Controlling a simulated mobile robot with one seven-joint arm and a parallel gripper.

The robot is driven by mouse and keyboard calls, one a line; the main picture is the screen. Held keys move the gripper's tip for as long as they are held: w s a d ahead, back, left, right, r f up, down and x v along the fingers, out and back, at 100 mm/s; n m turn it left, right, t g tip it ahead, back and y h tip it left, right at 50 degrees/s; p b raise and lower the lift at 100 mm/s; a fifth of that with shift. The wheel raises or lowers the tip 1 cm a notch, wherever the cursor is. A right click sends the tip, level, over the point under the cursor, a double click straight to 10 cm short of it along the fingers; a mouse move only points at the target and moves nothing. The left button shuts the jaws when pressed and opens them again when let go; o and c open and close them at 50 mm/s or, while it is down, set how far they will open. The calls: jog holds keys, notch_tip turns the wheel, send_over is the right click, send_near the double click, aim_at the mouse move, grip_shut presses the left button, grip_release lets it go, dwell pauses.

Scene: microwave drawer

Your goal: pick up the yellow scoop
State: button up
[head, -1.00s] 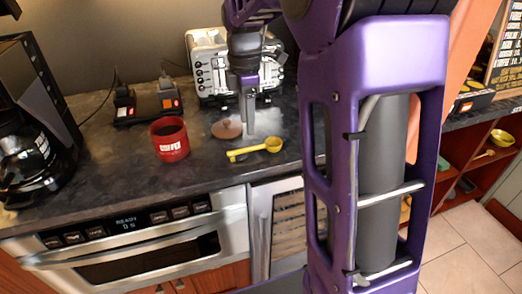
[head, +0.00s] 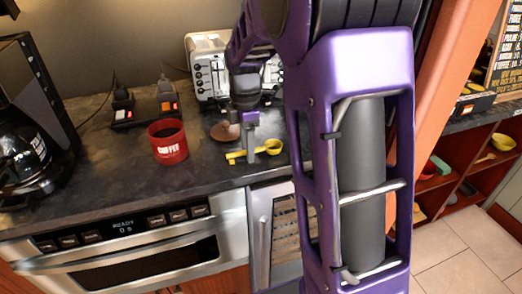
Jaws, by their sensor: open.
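The yellow scoop (head: 273,146) lies on the dark counter (head: 112,178), its bowl to the right and its handle pointing left. My gripper (head: 248,152) is low over the scoop, fingers pointing down at its handle near the bowl. The jaws are open. The fingers hide part of the handle, and I cannot tell whether they touch it.
A red mug (head: 168,142) stands left of the scoop. A brown round lid (head: 224,132) lies just behind it. A toaster (head: 208,70) stands at the back, and a coffee maker (head: 32,125) at the left. The counter's front edge is close in front of the scoop.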

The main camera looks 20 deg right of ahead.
jog(key=shift+f, duration=0.2)
dwell(0.4)
grip_shut()
